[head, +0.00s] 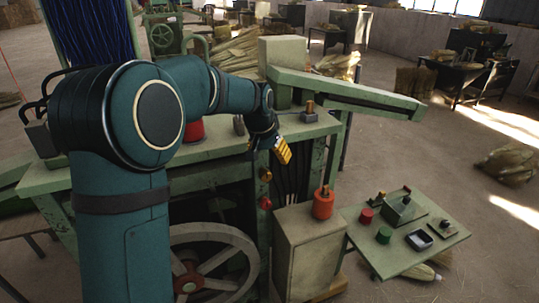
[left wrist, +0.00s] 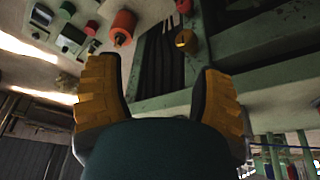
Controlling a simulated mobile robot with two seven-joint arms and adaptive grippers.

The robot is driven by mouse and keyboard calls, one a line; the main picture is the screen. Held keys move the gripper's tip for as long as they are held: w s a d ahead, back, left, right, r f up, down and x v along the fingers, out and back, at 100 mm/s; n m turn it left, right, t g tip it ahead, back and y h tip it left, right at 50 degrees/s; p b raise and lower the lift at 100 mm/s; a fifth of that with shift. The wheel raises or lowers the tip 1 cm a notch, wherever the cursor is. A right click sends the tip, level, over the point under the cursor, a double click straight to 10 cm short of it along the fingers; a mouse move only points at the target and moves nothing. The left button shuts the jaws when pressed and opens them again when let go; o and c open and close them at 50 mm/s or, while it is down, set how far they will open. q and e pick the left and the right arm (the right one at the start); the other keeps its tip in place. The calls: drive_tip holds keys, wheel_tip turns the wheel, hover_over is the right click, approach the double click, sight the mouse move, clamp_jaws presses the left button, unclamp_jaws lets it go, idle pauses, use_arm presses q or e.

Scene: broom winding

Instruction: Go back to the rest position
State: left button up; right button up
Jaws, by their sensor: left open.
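My left gripper (head: 283,150) is in front of the green winding machine (head: 210,170), just below its top edge. Its yellow-padded fingers point down and to the right in the head view. In the left wrist view the two fingers of the left gripper (left wrist: 158,72) stand wide apart with nothing between them. Behind them the machine's green frame (left wrist: 260,40) and an orange cylinder (left wrist: 122,28) show. My left arm covers much of the machine's left side in the head view. My right gripper is not in view.
A cabinet (head: 305,250) carrying the orange cylinder (head: 323,203) stands right of the machine's wheel (head: 235,258). A small side table (head: 425,262) holds red and green knobs and small boxes. A green beam (head: 350,95) juts right. Open floor (head: 440,150) lies farther right.

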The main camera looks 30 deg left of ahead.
use_arm(q)
drive_tip(key=s+d+f+h+b, duration=0.1)
drive_tip(key=s+d+f+b, duration=0.15)
drive_tip(key=f, duration=0.65)
drive_tip(key=s+d+f+g+b, duration=0.1)
drive_tip(key=d+f, duration=0.3)
drive_tip(key=f, duration=0.5)
drive_tip(key=s+d+f+h+b, duration=0.15)
drive_tip(key=d+f, duration=0.25)
drive_tip(key=f, duration=0.5)
drive_tip(key=s+d+f+b, duration=0.2)
drive_tip(key=s+d+f, duration=0.3)
drive_tip(key=s+f, duration=0.3)
drive_tip(key=s+d+f+n+g+h+b, duration=0.1)
drive_tip(key=s+d+f+b, duration=0.1)
drive_tip(key=s+d+f, duration=0.3)
drive_tip(key=s+f, duration=0.3)
drive_tip(key=s, duration=0.3)
drive_tip(key=shift+d+f+n, duration=0.3)
drive_tip(key=shift+d+f, duration=0.1)
drive_tip(key=shift+w+h, duration=0.1)
drive_tip(key=shift+h, duration=0.15)
drive_tip(key=c, duration=0.4)
drive_tip(key=shift+o, duration=0.2)
drive_tip(key=shift+a, duration=0.1)
